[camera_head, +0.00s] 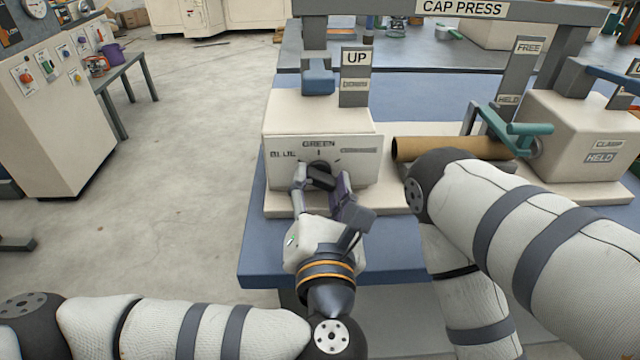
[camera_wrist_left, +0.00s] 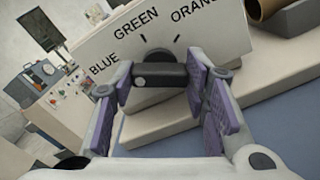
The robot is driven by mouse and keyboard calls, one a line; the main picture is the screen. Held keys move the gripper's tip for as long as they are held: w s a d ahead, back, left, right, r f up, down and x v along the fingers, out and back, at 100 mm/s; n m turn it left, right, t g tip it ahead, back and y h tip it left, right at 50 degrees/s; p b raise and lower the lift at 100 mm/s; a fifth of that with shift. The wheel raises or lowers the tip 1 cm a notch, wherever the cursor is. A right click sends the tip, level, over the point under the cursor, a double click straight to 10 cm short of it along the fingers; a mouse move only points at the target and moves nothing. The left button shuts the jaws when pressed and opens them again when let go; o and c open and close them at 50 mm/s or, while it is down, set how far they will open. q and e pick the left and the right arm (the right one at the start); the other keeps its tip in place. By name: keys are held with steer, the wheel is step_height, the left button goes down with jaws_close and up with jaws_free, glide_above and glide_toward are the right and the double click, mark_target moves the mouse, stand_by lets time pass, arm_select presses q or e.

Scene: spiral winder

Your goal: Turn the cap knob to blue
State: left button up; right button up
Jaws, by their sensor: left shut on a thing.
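The cap knob (camera_head: 321,178) is a dark bar-shaped handle on the front of a cream box (camera_head: 270,185) with the labels BLUE, GREEN and ORANGE. My left gripper (camera_head: 322,190) is shut on the knob, with its fingers on either side of the bar. In the left wrist view the knob (camera_wrist_left: 160,75) lies between the purple finger pads of my left gripper (camera_wrist_left: 160,88). A pale dot shows at the bar's left end, on the side of the BLUE label (camera_wrist_left: 104,65). The fingers partly cover the bar's ends. My right gripper is not in view.
A brown tube (camera_head: 445,149) lies right of the knob box, partly behind my right arm. An UP/DOWN sign (camera_head: 355,75) stands above the box. A clamp box (camera_head: 575,135) with a teal lever (camera_head: 515,130) is at right. Open floor lies left of the blue table (camera_head: 260,255).

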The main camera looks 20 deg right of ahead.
arm_select(q)
steer(key=o, duration=1.1)
steer(key=shift+o, duration=0.2)
steer(key=v, duration=0.7)
steer(key=shift+s+a, duration=0.1)
steer(key=shift+s, duration=0.2)
